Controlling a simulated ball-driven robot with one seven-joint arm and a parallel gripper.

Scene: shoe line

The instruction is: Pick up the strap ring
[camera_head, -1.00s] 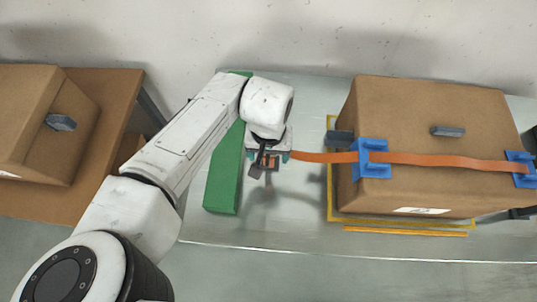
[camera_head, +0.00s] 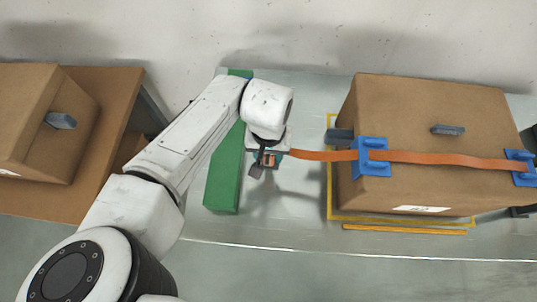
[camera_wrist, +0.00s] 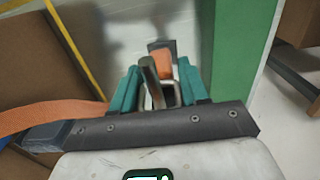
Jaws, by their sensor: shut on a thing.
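The strap ring (camera_wrist: 150,74) is a metal loop between the teal fingers of my gripper (camera_wrist: 159,88) in the wrist view. My gripper is shut on it, and the fingers hide part of the loop. In the head view my gripper (camera_head: 269,159) is above the metal table, left of the large carton, and the ring is too small to make out there. The orange strap (camera_head: 420,158) runs from my gripper across the carton. A short orange strap end (camera_wrist: 163,62) with a dark tab (camera_wrist: 162,45) hangs beyond the ring.
The large carton (camera_head: 430,110) has blue corner guards (camera_head: 371,158) under the strap and sits within a yellow outline (camera_head: 330,205). A green block (camera_head: 225,175) stands close to my gripper's left. Another carton (camera_head: 35,120) rests on a brown surface at far left.

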